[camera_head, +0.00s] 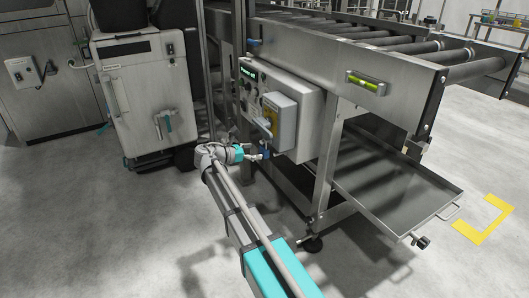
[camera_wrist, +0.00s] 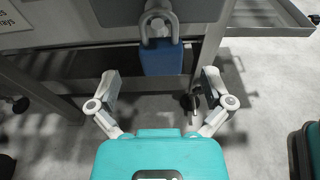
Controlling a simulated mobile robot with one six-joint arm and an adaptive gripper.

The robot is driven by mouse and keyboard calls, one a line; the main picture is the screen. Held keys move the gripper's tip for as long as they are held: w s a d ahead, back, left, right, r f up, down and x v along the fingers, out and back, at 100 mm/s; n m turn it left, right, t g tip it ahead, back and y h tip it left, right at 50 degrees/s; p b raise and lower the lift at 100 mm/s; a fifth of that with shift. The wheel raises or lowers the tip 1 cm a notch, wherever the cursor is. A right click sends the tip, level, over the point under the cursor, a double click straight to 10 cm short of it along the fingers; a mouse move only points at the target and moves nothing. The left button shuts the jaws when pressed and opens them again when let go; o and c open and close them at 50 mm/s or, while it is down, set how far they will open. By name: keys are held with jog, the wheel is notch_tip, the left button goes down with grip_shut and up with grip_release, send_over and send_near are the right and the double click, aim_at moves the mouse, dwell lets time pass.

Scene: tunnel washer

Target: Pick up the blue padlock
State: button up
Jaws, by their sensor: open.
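The blue padlock (camera_wrist: 161,58) hangs upright by its grey shackle from the underside of a grey fitting, ahead of my gripper in the wrist view. In the head view the padlock (camera_head: 265,152) is a small blue patch below the control box, just beyond my gripper (camera_head: 262,156). In the wrist view my gripper (camera_wrist: 158,90) is open, with one finger on each side of the padlock's line and nothing between them. The padlock appears roughly centred between the fingers; whether its lower end is between the fingertips I cannot tell.
The control box (camera_head: 280,115) is mounted on the steel roller conveyor (camera_head: 340,60). A conveyor leg (camera_head: 326,185) stands right of my arm, and a low metal tray (camera_head: 400,200) lies beyond it. A white cabinet (camera_head: 145,90) stands left. The floor at front left is clear.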

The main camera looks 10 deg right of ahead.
aim_at(264, 145)
jog(key=shift+b+x, duration=0.3)
jog(key=shift+x, duration=1.85)
jog(key=shift+r, duration=0.1)
jog(key=c, duration=1.3)
jog(key=shift+r, duration=0.2)
jog(key=shift+c, duration=0.2)
jog(key=shift+r+p, duration=0.7)
jog(key=shift+p, duration=0.25)
jog(key=f+v, duration=0.2)
jog(key=v, duration=0.6)
jog(key=f+v, duration=0.1)
jog(key=v, duration=0.8)
jog(key=shift+s+a+f, duration=0.3)
jog(key=shift+a+f, duration=0.15)
jog(key=shift+a, duration=0.2)
